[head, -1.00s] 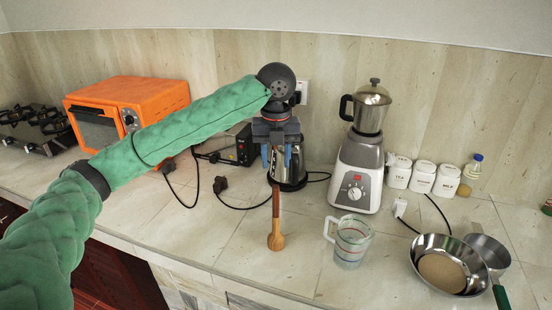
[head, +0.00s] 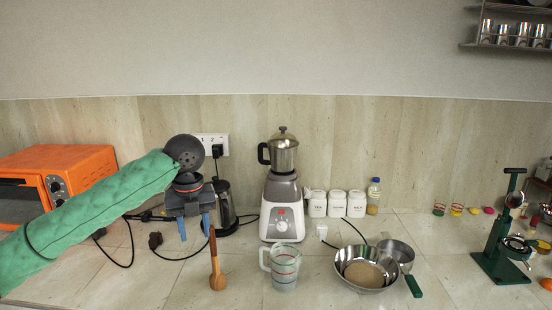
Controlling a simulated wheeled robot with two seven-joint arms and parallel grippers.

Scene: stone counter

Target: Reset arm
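My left gripper (head: 193,227) hangs pointing down over the counter, left of the blender. Its two blue fingers are spread apart with nothing visible between them. The wooden spoon (head: 217,276) is on the counter just to the right of and below the right finger, its handle running up towards that finger. I cannot tell whether finger and handle touch. My green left arm (head: 90,205) reaches in from the left. My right gripper is not in view.
A blender (head: 282,218), a glass measuring jug (head: 284,268), a metal bowl (head: 345,262) and a pan (head: 400,252) stand right of the gripper. An orange oven (head: 85,160) and a dark kettle (head: 226,212) are near the arm. A green press (head: 500,240) stands far right.

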